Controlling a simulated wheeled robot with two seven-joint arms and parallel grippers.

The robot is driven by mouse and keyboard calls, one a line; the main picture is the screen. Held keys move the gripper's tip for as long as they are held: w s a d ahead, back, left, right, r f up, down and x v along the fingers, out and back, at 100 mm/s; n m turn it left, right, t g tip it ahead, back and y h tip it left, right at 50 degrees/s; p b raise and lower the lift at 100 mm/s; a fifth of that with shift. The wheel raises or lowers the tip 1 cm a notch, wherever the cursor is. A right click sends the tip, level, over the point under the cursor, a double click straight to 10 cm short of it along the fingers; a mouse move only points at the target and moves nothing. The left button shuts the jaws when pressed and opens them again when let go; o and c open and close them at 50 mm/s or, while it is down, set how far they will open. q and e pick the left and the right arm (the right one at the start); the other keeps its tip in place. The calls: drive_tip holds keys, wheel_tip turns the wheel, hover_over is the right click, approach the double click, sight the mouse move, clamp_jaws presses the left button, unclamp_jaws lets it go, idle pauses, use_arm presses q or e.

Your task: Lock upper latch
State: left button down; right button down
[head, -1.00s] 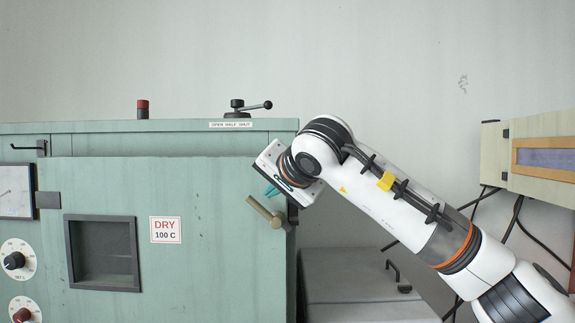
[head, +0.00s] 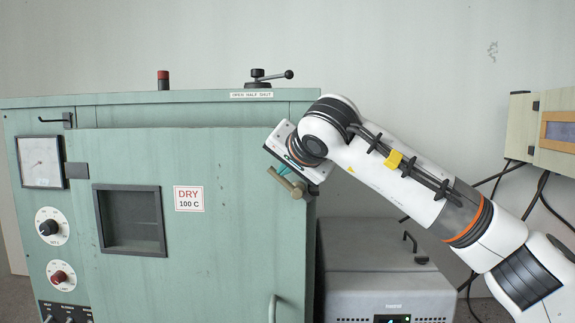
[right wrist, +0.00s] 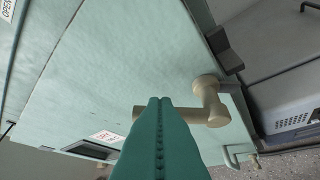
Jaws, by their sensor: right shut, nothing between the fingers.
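The upper latch (head: 289,184) is a tan lever at the right edge of the pale green oven door (head: 240,230). In the head view it slants down to the right, partly covered by my right gripper (head: 274,171). In the right wrist view the latch (right wrist: 207,101) has a round hub, and its bar runs left behind the fingertips. The teal fingers of my right gripper (right wrist: 160,101) are shut with nothing between them. They overlap the bar in that view; I cannot tell whether they touch it. My left gripper is not in view.
A grey bench-top unit (head: 380,255) stands right of the oven. A black lever (head: 272,75) and a red-capped post (head: 163,80) stand on the oven's top. A wooden box (head: 545,135) with hanging cables is at the far right. Bare wall lies behind.

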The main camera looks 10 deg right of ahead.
drive_tip(key=shift+a+h+p, duration=0.2)
drive_tip(key=shift+h+p, duration=0.1)
drive_tip(key=shift+w+a+f+n+g+h, duration=0.15)
drive_tip(key=shift+a+f+n+h, duration=0.05)
drive_tip(key=shift+a+f+n, duration=0.2)
drive_tip(key=shift+w+a+f+n+g+h, duration=0.1)
drive_tip(key=shift+a+f+n+g+h, duration=0.15)
drive_tip(key=shift+a, duration=0.25)
drive_tip(key=shift+w+a+f+n+h, duration=0.2)
drive_tip(key=shift+a+f+n+h, duration=0.2)
drive_tip(key=shift+f, duration=0.25)
drive_tip(key=shift+a, duration=0.1)
